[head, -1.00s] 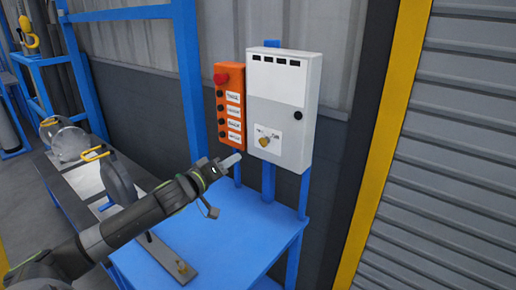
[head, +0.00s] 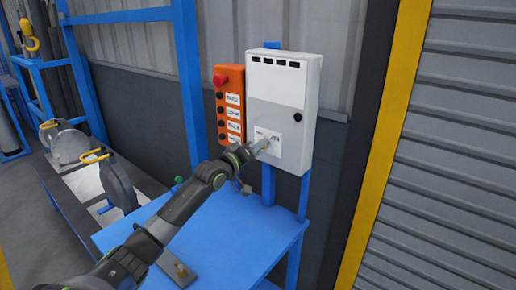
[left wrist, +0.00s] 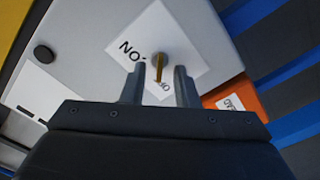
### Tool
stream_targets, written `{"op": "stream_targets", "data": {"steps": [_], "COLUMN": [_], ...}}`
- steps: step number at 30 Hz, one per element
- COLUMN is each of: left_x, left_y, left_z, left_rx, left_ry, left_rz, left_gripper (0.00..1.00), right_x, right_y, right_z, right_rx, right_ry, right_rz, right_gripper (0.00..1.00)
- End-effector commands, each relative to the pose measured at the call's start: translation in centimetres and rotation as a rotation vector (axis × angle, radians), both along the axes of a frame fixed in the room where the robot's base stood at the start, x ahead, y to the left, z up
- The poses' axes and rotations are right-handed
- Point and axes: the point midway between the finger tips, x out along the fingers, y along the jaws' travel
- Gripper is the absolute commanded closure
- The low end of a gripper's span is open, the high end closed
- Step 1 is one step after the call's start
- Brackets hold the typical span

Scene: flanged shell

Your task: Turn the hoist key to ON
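The hoist key (left wrist: 158,68) is a small brass key in a round grey lock on a white label plate (left wrist: 150,40) of the white control box (head: 276,90). My left gripper (left wrist: 160,74) is open, with one finger on each side of the key and visible gaps between. In the head view my left gripper (head: 259,147) reaches the label plate and hides the key. My right gripper is not in view.
An orange button panel (head: 229,105) with a red knob is mounted just left of the box. A blue table (head: 245,230) stands below, with a metal plate (head: 180,270) on it. A yellow post (head: 385,140) and shutter are at right.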

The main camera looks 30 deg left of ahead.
Motion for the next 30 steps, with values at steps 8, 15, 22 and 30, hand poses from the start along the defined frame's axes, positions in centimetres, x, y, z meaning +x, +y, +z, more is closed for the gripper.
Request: {"op": "stream_targets", "data": {"steps": [8, 15, 22, 30], "left_x": [0.79, 0.76, 0.75, 0.74], "left_y": [-0.08, -0.08, -0.07, -0.06], "left_z": [-0.01, -0.01, -0.01, -0.08], "left_rx": [0.001, 0.001, 0.002, 0.023], "left_ry": [0.001, 0.000, 0.000, -0.002], "left_rz": [-0.001, 0.000, 0.000, 0.000], "left_gripper": [0.73, 0.84, 1.00, 1.00], "right_x": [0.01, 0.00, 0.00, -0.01], "right_y": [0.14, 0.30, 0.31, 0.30], "right_z": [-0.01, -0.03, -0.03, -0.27], "right_rx": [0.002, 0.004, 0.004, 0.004], "right_ry": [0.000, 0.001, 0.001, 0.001], "right_rz": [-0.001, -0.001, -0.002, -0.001], "right_gripper": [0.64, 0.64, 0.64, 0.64]}}
